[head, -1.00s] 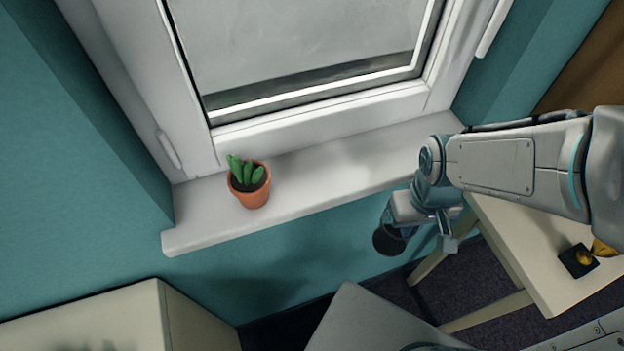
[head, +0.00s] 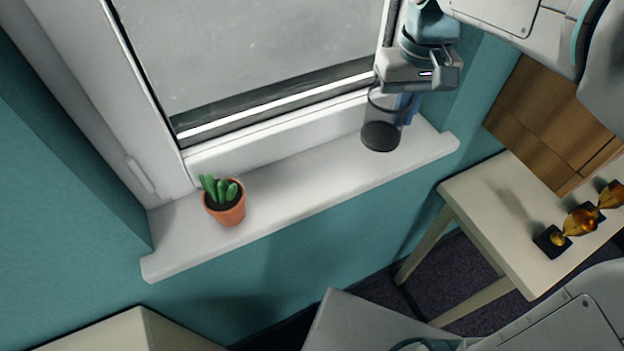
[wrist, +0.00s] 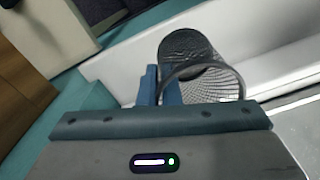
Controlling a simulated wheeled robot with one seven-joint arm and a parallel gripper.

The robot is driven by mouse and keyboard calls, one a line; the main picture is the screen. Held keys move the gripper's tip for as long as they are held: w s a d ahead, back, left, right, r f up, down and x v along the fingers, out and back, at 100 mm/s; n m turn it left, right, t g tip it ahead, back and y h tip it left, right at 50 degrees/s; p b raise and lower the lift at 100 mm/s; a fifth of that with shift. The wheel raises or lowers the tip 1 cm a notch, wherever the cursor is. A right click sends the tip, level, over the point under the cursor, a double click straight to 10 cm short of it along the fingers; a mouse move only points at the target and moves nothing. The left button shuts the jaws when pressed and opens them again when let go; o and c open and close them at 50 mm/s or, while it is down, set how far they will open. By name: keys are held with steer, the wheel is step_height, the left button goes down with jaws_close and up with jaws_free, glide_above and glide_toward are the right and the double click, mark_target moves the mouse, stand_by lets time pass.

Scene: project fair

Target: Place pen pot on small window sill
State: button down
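The pen pot (head: 380,135) is a dark, see-through mesh cylinder, upright or nearly so, in front of the window at the right end of the white window sill (head: 310,185). My gripper (head: 402,98) is above it, with its blue fingers shut on the pot's side near the rim. In the wrist view the pot (wrist: 192,48) sits beyond the two close-set fingers (wrist: 160,88), with the white sill (wrist: 120,68) behind and below. I cannot tell whether the pot's base touches the sill or hangs just above it.
A potted cactus (head: 226,207) stands on the sill's left part. The middle of the sill is clear. A pale table (head: 490,205) with gold trophies (head: 580,221) stands at the right, by a wooden panel (head: 545,120). The window frame (head: 280,142) rises behind the sill.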

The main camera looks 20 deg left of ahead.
mark_target(388, 100)
steer(key=a+r, duration=0.2)
steer(key=shift+a+n, duration=0.3)
steer(key=shift+s+a+f, duration=0.1)
steer(key=shift+a+f, duration=0.05)
steer(key=shift+f, duration=0.2)
step_height(388, 100, down, 9)
steer(key=shift+p, duration=0.3)
steer(key=shift+f, duration=0.15)
steer(key=c, duration=1.6)
jaws_free()
steer(key=shift+c, duration=0.2)
